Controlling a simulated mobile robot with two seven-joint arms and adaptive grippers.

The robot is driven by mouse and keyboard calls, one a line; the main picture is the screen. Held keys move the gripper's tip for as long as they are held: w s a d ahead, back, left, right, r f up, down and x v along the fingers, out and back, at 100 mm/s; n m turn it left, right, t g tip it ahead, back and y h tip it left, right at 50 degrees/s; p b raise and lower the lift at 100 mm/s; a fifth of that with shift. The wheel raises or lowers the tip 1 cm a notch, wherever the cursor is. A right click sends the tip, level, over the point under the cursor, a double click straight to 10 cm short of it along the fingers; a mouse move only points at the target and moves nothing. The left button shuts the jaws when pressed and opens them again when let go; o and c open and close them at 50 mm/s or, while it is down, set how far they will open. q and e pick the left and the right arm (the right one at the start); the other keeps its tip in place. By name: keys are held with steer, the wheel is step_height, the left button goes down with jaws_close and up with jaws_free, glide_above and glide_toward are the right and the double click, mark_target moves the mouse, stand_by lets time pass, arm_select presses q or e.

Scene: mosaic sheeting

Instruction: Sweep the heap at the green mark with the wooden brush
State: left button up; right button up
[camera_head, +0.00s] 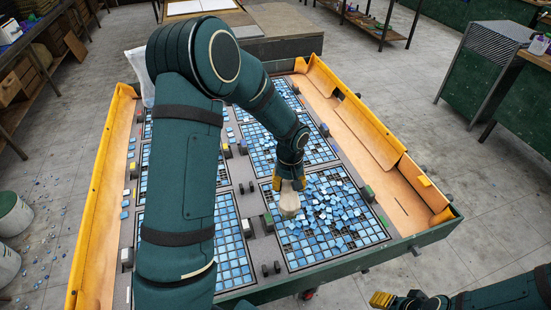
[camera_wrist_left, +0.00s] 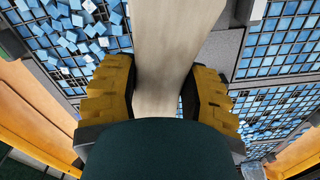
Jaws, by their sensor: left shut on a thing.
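My left gripper (camera_head: 291,184) is shut on the pale wooden brush (camera_head: 289,204), which stands at the left edge of the near-right mosaic sheet. In the left wrist view, the brush's broad wooden handle (camera_wrist_left: 165,50) runs between the yellow fingers of the left gripper (camera_wrist_left: 163,95) and hides what lies behind it. A heap of loose blue tiles (camera_head: 338,204) spreads over that sheet, to the right of the brush. A small green block (camera_head: 368,192) sits at the sheet's right edge. My right gripper (camera_head: 383,299) is low at the bottom edge, away from the table; its opening is unclear.
The mosaic table has yellow side walls, with the right wall (camera_head: 385,145) beyond the heap. Other gridded sheets (camera_head: 232,240) and small blocks lie around. A light bag (camera_head: 137,68) is at the far left corner.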

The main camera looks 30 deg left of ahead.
arm_select(q)
steer(key=a+n, duration=0.1)
steer(key=w+a+f+n, duration=0.1)
steer(key=a, duration=0.1)
steer(key=w+a+n, duration=0.1)
steer(key=a, duration=0.1)
steer(key=shift+a+f+b, duration=0.15)
steer(key=shift+f+b, duration=0.15)
steer(key=shift+w, duration=0.1)
